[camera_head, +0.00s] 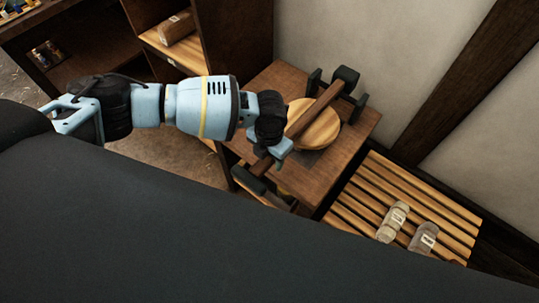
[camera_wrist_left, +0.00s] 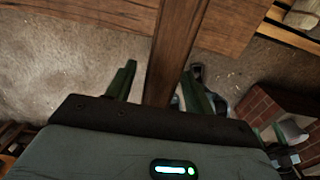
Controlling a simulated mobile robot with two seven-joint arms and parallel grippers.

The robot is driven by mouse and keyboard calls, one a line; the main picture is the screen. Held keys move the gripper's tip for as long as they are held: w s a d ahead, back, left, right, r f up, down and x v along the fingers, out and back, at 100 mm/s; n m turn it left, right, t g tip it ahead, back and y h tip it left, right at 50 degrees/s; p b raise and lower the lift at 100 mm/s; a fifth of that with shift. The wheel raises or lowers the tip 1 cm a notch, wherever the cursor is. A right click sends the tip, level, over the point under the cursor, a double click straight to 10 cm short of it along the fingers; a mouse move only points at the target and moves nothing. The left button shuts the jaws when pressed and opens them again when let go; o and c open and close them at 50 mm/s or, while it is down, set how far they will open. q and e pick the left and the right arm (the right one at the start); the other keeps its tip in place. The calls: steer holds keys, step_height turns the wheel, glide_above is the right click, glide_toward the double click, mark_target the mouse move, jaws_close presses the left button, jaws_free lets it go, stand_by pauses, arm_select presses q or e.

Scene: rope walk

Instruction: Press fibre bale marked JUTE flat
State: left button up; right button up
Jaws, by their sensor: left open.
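A wooden press stands on a small brown table (camera_head: 350,138). It has a round pale wooden plate (camera_head: 318,128) with a long wooden lever (camera_head: 318,108) lying across it. My left gripper (camera_head: 276,152) is at the near end of the lever. In the left wrist view the lever (camera_wrist_left: 172,45) runs between the two spread fingers of my left gripper (camera_wrist_left: 160,80). I see no fibre bale under the plate; whatever is there is hidden. No label reading JUTE can be made out. My right gripper is out of view.
Two labelled rolls, one pale (camera_head: 392,222) and one greyer (camera_head: 423,239), lie on a slatted wooden rack (camera_head: 365,190) at the right. A brown bundle (camera_head: 177,28) lies on a shelf at the back left. A wall stands behind the table.

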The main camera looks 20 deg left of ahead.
arm_select(q)
jaws_close()
steer(key=shift+s+a+f+t, duration=0.1)
steer(key=shift+f+t, duration=0.05)
steer(key=shift+f, duration=0.3)
steer(key=shift+s+f+t, duration=0.1)
steer(key=shift+f+t, duration=0.05)
steer(key=shift+f, duration=0.25)
steer(key=shift+c, duration=2)
jaws_free()
steer(key=o, duration=0.4)
steer(key=shift+w+f, duration=0.1)
steer(key=shift+w, duration=0.05)
steer(key=shift+s+r, duration=0.2)
steer(key=shift+r, duration=3.8)
